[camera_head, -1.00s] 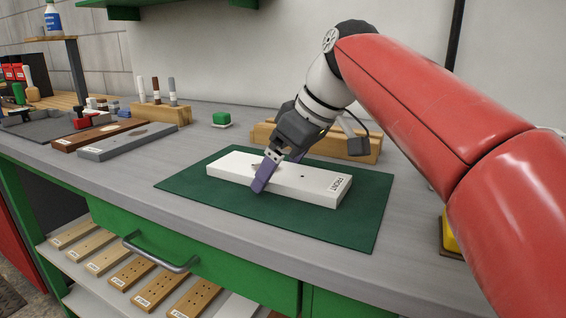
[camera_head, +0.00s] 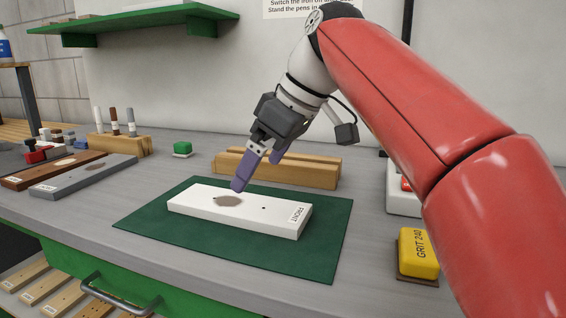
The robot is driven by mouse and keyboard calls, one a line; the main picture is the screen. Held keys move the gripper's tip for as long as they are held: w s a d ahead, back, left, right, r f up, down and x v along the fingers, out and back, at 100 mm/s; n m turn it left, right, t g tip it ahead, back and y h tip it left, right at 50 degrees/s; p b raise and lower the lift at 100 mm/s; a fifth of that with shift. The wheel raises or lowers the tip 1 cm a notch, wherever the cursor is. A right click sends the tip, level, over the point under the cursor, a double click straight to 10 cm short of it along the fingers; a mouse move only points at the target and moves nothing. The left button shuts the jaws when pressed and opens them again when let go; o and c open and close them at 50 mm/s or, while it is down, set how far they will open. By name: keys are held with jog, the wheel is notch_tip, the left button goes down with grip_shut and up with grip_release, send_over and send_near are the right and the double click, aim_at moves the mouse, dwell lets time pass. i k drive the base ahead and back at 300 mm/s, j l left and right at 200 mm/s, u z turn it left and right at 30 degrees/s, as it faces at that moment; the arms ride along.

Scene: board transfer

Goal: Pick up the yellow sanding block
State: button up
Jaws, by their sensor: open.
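The yellow sanding block (camera_head: 418,252) lies on the grey bench at the right, partly beside my red arm. It is marked "GRIT 240" and has a brown underside. My gripper (camera_head: 252,176) is open and empty, with purple fingers pointing down. It is above the far edge of the white board, well to the left of the sanding block. The far finger is partly hidden.
The white board (camera_head: 185,203), marked "FRONT" and bearing a brown patch, lies on a green mat (camera_head: 143,222). A wooden rack (camera_head: 310,172) stands behind it. A white-and-red object (camera_head: 398,198) is partly hidden by my arm. The bench between mat and sanding block is clear.

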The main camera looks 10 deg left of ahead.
aim_at(416, 263)
jog(key=k, duration=1)
